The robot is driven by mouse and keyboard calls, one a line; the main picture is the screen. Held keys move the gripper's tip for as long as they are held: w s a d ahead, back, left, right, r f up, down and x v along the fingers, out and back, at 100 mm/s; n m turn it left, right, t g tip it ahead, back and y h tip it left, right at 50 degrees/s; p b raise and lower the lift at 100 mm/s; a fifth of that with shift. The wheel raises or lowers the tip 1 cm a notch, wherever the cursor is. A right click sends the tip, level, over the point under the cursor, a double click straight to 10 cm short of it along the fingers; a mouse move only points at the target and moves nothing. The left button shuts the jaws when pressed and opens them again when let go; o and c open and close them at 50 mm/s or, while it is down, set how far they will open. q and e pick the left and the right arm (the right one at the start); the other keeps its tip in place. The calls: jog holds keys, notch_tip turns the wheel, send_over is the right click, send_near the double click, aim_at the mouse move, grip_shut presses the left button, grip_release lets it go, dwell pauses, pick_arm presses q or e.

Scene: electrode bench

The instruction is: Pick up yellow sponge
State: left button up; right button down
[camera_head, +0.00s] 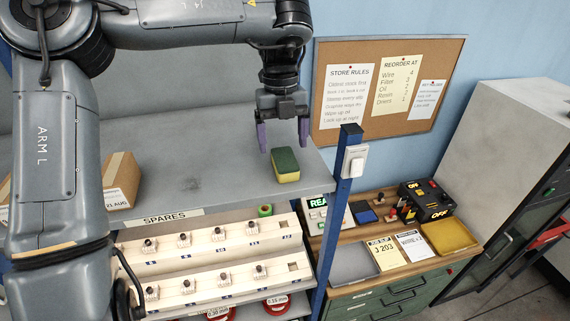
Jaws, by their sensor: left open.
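A yellow sponge with a green top (285,165) lies on the grey upper shelf (205,163) near its right front edge. My left gripper (283,139) hangs above it, pointing down. Its two purple fingers are spread apart with nothing between them, and the sponge shows just below and between the fingertips. The gripper appears apart from the sponge, though the exact height gap is hard to judge. My right gripper is not in view.
A cardboard box (121,180) stands on the shelf at left. A blue post (337,215) rises right of the sponge, with a white switch box (353,162). Below are white racks (210,243) with small parts. A wooden bench (403,235) with trays stands at right.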

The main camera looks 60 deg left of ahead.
aim_at(285, 158)
pick_arm(q)
jog(key=shift+w+d+f+p, duration=0.15)
jog(key=shift+f+p, duration=0.7)
jog(key=shift+f, duration=2)
jog(key=shift+c, duration=0.5)
jog(key=c, duration=1)
jog(key=shift+r, duration=0.55)
notch_tip(285, 158, up, 9)
jog(key=shift+b, duration=0.45)
